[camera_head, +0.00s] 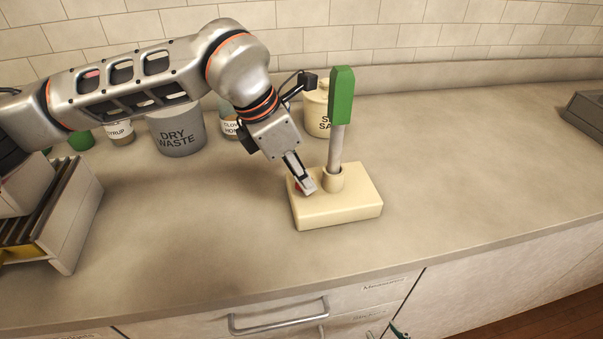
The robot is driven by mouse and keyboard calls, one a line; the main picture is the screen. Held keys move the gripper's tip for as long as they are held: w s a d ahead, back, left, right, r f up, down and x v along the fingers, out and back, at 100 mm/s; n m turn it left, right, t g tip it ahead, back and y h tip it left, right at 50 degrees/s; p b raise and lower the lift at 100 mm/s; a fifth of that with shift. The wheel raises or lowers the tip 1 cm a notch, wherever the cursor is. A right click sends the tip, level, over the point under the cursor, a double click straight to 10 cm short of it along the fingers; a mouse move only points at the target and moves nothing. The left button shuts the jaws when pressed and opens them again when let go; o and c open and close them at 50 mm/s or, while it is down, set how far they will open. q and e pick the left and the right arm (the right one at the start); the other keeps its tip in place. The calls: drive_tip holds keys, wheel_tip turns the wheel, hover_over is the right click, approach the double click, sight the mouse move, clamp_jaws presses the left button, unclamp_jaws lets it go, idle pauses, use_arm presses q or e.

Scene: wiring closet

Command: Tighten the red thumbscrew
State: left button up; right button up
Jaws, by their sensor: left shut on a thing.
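The red thumbscrew (298,187) shows as a small bit of red at the left of the top of a cream block (338,213). The fingers of my left gripper hide most of it. My left gripper (304,187) points down at the block and is shut on the thumbscrew. My right gripper is not clearly in view.
A grey "DRY WASTE" container (177,131), a honey jar (229,122) and a cream canister (316,106) stand behind. A slotted rack (75,225) is at left, a grey box (585,115) at far right. The counter (480,160) right of the block is clear.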

use_arm(q)
drive_tip(key=shift+m, duration=0.6)
drive_tip(key=shift+g, duration=0.3)
drive_tip(key=o, duration=1.1)
drive_tip(key=shift+r, duration=0.1)
drive_tip(key=v, duration=1.2)
drive_tip(key=shift+a, duration=0.15)
